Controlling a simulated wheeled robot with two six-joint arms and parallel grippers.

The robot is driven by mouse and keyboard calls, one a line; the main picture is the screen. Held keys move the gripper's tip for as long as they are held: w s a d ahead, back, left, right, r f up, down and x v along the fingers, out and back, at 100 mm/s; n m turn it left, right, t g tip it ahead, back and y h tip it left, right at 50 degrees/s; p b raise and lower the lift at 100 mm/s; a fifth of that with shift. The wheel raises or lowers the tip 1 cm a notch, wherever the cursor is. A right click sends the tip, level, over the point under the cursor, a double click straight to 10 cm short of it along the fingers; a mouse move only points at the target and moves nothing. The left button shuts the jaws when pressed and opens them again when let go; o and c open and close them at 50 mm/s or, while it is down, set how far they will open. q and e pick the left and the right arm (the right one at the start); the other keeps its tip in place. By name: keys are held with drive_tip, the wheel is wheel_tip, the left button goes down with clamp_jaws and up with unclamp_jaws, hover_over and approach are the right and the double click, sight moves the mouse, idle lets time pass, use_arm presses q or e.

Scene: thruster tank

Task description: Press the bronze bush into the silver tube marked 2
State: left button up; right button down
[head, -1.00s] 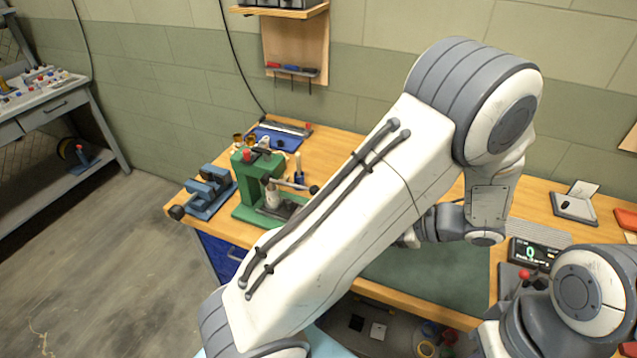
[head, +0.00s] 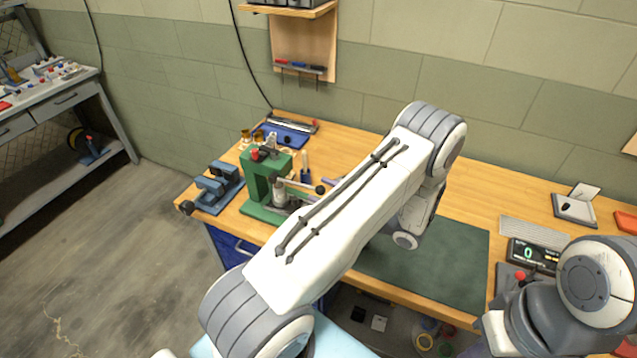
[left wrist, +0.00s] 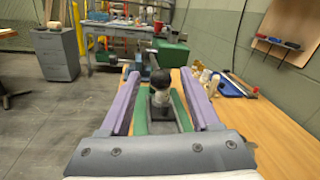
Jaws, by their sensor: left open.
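The green press (head: 262,170) stands at the left end of the bench, its lever ending in a black knob (head: 320,189). My left gripper (left wrist: 158,76) is open and empty, its purple fingers on either side of the knob in the left wrist view (left wrist: 161,79). In the head view my left arm hides most of that gripper. Small bronze pieces (head: 246,136) stand behind the press; I cannot tell which is the bush. A pale silvery piece (head: 271,140) stands beside them. No mark 2 is readable. My right gripper is out of view.
A blue vise (head: 217,184) sits at the bench's left end. A blue tray (head: 290,131) lies behind the press. A dark green mat (head: 455,262) covers the bench middle. A display (head: 532,253) stands at the right. The wall is close behind.

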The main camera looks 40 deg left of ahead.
use_arm(q)
drive_tip(key=shift+s+a, duration=0.1)
drive_tip(key=shift+a, duration=0.8)
clamp_jaws()
drive_tip(key=shift+f, duration=0.1)
idle(0.7)
